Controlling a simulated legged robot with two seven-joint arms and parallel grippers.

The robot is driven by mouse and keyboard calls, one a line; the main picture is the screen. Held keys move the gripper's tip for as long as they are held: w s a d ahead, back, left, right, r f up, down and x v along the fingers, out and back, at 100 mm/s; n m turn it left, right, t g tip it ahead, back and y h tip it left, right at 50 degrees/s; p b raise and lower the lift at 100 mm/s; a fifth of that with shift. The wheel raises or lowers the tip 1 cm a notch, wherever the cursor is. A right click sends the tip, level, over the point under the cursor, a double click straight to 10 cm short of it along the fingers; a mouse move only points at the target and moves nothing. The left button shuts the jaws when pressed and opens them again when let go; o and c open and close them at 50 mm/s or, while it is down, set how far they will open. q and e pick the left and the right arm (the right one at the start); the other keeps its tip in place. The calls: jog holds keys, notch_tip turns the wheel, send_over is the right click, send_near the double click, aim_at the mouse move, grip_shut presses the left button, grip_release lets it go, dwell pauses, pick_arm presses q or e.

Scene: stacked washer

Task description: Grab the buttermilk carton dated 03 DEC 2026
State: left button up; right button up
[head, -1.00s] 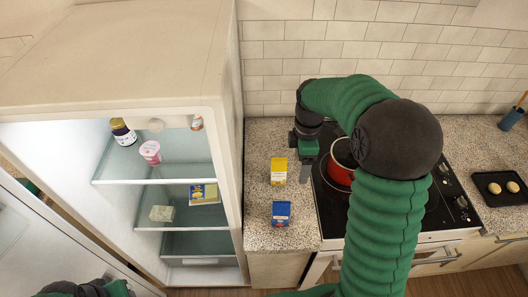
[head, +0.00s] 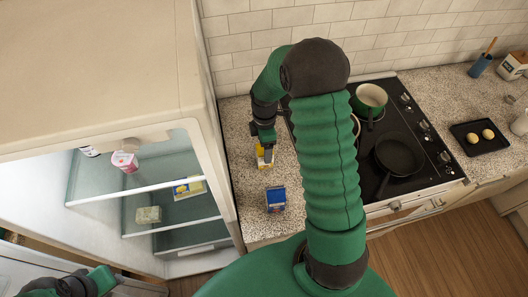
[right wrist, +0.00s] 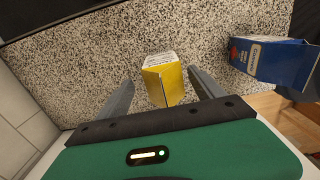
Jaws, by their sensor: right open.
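A yellow carton (head: 261,160) stands on the speckled counter and is partly covered by my right gripper (head: 264,146). In the right wrist view the yellow carton (right wrist: 165,84) shows between the two spread fingers, with a visible gap on either side. A blue carton (head: 276,199) stands nearer the counter's front edge; in the right wrist view it is at the right (right wrist: 275,62), with white print on it. I cannot read a date on either carton. My left gripper (head: 68,286) is at the lower left, and its jaws are not clear.
The open fridge (head: 150,185) on the left holds a pink cup (head: 125,161) and a pale block (head: 148,214). The stove (head: 415,150) carries a green pot (head: 369,101) and a dark pan (head: 399,154). A black tray (head: 479,137) lies on the right counter.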

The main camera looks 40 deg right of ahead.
jog(key=f, duration=0.2)
jog(key=f+p, duration=0.1)
jog(key=f, duration=0.1)
jog(key=shift+s+a, duration=0.2)
jog(key=shift+s+f, duration=0.1)
jog(key=shift+f, duration=0.1)
jog(key=shift+c, duration=1)
jog(key=shift+w+f, duration=0.1)
jog(key=shift+w, duration=0.1)
jog(key=c, duration=0.5)
jog(key=shift+s+d, duration=0.1)
jog(key=c, duration=0.7)
grip_shut()
